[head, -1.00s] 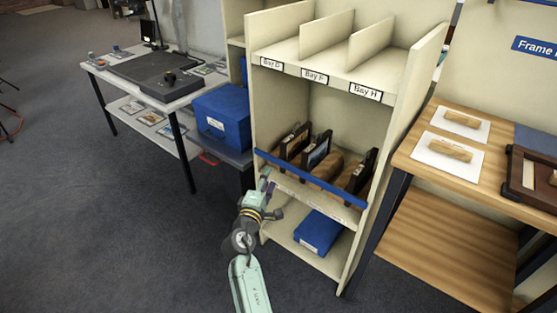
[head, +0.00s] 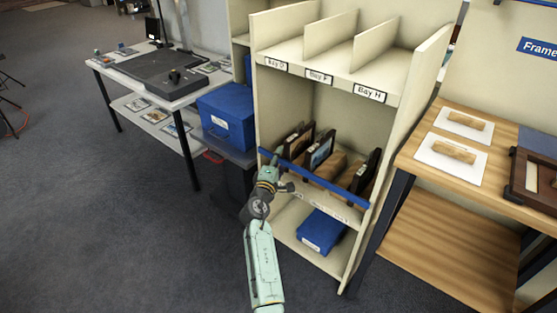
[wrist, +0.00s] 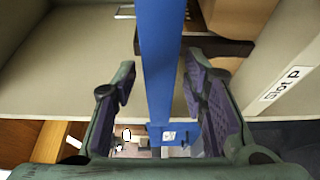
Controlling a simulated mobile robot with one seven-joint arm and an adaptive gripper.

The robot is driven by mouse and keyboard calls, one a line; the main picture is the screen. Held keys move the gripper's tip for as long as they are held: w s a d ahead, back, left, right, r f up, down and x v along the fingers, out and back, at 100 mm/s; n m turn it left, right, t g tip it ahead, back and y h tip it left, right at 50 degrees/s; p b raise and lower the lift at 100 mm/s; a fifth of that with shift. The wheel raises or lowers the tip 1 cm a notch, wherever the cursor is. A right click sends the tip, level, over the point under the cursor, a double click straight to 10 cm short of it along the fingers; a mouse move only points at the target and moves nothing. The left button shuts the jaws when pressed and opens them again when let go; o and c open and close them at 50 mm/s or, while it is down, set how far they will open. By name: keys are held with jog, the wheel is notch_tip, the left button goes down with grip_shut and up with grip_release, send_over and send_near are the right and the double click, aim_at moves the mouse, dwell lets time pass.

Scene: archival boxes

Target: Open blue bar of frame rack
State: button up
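The blue bar (head: 330,187) runs across the front of the frame rack (head: 262,110), in front of several dark picture frames (head: 319,154). My gripper (head: 275,163) is at the bar's left end in the head view; its fingers are small and partly hidden there. In the wrist view, my gripper (wrist: 165,95) is open, with one purple-padded finger on each side of the blue bar (wrist: 160,50). A gap shows between the bar and both pads.
A blue box (head: 321,232) lies on the shelf below. Another blue box (head: 228,117) stands left of the rack, near a table with a black device (head: 155,75). A wooden bench (head: 455,225) is close on the right.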

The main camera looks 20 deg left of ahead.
grip_shut()
dwell(0.7)
